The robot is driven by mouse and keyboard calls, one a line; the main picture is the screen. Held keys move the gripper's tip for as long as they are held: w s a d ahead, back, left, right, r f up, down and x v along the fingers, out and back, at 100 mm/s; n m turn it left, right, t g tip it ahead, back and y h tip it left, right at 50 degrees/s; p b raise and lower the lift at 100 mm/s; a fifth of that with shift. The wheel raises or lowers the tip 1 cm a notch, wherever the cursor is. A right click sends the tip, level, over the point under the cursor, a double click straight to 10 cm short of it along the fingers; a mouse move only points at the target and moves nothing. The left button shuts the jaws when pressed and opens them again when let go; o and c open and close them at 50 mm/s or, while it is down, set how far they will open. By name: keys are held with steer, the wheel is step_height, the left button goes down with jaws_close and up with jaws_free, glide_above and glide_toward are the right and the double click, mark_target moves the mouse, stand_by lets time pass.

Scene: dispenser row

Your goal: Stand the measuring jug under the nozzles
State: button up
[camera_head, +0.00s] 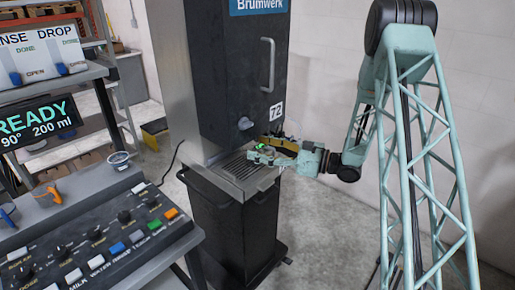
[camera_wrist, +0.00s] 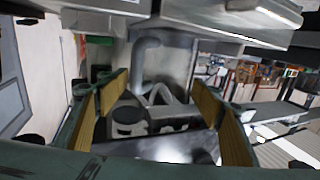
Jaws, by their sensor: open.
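The dispenser nozzle (camera_head: 245,123) sticks out of the dark cabinet front, above the slotted drip tray (camera_head: 246,172). My gripper (camera_head: 262,152) is over the tray, below and a little right of the nozzle. In the wrist view my gripper (camera_wrist: 166,112) is open, its two yellow-padded fingers wide apart. Grey and dark shapes (camera_wrist: 155,115) show between the fingers, with a bent light-grey piece among them. I cannot tell whether they belong to the measuring jug. No jug shows clearly in the head view, where my gripper covers part of the tray.
The cabinet (camera_head: 235,80) has a tall handle (camera_head: 268,65) and stands on a dark wheeled base (camera_head: 235,230). A control panel (camera_head: 95,235) with knobs and coloured buttons is at the left. A small round cup-like item (camera_head: 118,158) sits behind it. Floor right of the base is clear.

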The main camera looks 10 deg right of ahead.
steer(key=v, duration=1.1)
stand_by(0.3)
steer(key=shift+w+d, duration=0.1)
steer(key=shift+d, duration=0.05)
stand_by(0.4)
